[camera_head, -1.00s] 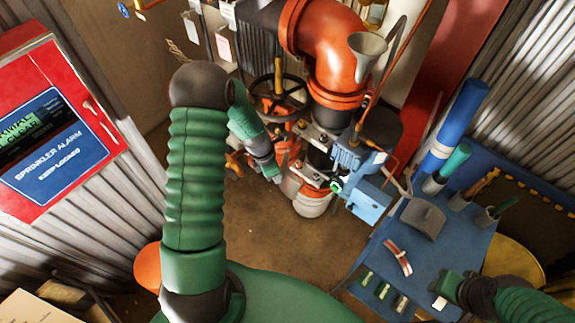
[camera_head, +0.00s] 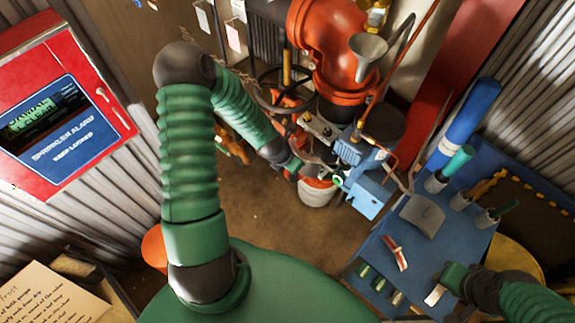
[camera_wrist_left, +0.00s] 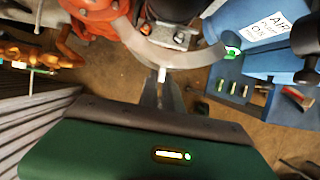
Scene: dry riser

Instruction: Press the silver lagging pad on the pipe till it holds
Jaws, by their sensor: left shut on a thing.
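My left gripper (camera_wrist_left: 162,92) is shut on a thin curved silver-grey piece (camera_wrist_left: 195,60), which looks like the lagging pad seen edge-on; a small pale tab shows at the fingertips. In the head view my left gripper (camera_head: 296,168) is low beside the pipework, below the orange elbow pipe (camera_head: 328,45). The piece curves around the near side of a dark pipe end in the wrist view (camera_wrist_left: 172,10); whether they touch, I cannot tell. My right gripper (camera_head: 446,284) is over the blue bench's front edge, beside a small pale piece; its jaws are unclear.
A blue air unit (camera_head: 368,192) stands close right of the left gripper. The blue bench (camera_head: 462,240) holds a grey curved plate (camera_head: 423,215), a red-and-white tool (camera_head: 396,252) and several upright cylinders. A red alarm cabinet (camera_head: 62,110) is at left.

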